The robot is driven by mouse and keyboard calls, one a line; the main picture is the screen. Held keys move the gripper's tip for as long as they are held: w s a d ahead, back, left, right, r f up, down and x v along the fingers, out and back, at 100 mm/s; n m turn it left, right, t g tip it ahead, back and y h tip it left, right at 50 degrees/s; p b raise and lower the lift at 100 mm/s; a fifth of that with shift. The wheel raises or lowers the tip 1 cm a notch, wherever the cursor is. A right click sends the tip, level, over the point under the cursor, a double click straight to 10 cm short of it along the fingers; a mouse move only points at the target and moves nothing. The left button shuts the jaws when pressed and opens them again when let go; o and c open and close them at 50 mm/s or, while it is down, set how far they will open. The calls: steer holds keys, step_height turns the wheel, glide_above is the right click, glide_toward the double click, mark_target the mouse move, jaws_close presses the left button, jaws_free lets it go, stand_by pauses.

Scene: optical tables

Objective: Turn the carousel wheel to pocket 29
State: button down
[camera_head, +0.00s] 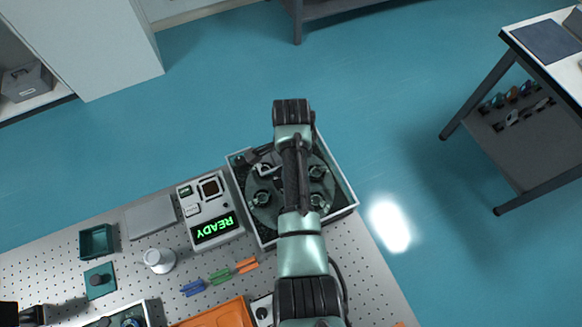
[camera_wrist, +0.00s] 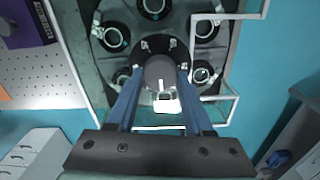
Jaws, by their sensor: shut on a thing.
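The carousel wheel (camera_head: 263,216) is a round dark grey-green plate with several ringed pockets, lying inside a pale square frame at the table's far right corner. In the wrist view the wheel (camera_wrist: 180,28) shows black ringed pockets around a dark hub. A grey round knob (camera_wrist: 160,68) stands at the hub. My gripper (camera_wrist: 160,86) is shut on this knob, one blue finger on each side. In the head view my arm hides the knob, the fingers and much of the wheel. I cannot read any pocket number.
A white device (camera_head: 208,207) with a green READY display stands left of the wheel. An orange tray (camera_head: 215,314) lies nearer. Open floor lies beyond.

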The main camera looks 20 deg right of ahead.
steer(key=shift+m+p, duration=0.5)
steer(key=shift+m, duration=2.8)
steer(key=shift+c, duration=1.5)
jaws_free()
steer(key=shift+s, duration=0.1)
step_height(320, 180, up, 13)
steer(key=b, duration=0.1)
